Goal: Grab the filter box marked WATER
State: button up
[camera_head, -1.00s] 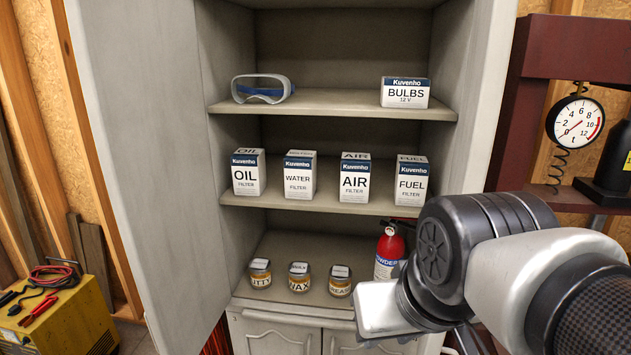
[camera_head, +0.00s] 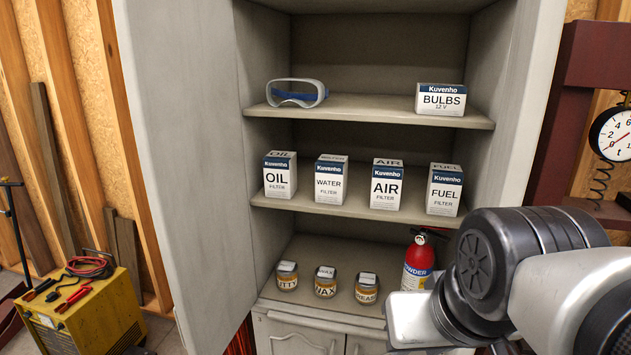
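The WATER filter box (camera_head: 329,181) stands upright on the middle shelf (camera_head: 350,206), white with a dark blue band. The OIL filter box (camera_head: 280,176) is to its left. The AIR filter box (camera_head: 386,186) and the FUEL filter box (camera_head: 444,190) are to its right. My arm reaches in from the lower right, in front of the cabinet and below the middle shelf. My gripper's fingers do not show; only the arm links and a pale housing are visible, well apart from the WATER box.
Goggles (camera_head: 297,93) and a BULBS box (camera_head: 440,99) are on the upper shelf. Several jars and a red extinguisher (camera_head: 418,262) stand on the lower shelf. An open cabinet door (camera_head: 185,170) is at left. A yellow charger (camera_head: 88,318) is on the floor.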

aim_at(330, 171)
jog(key=i+j, duration=0.65)
jog(key=j, duration=0.25)
jog(key=z, duration=0.4)
jog(key=j+z, duration=0.15)
jog(key=z, duration=0.25)
jog(key=i+j+z, duration=0.1)
jog(key=z, duration=0.25)
jog(key=j+z, duration=0.1)
jog(key=z, duration=0.3)
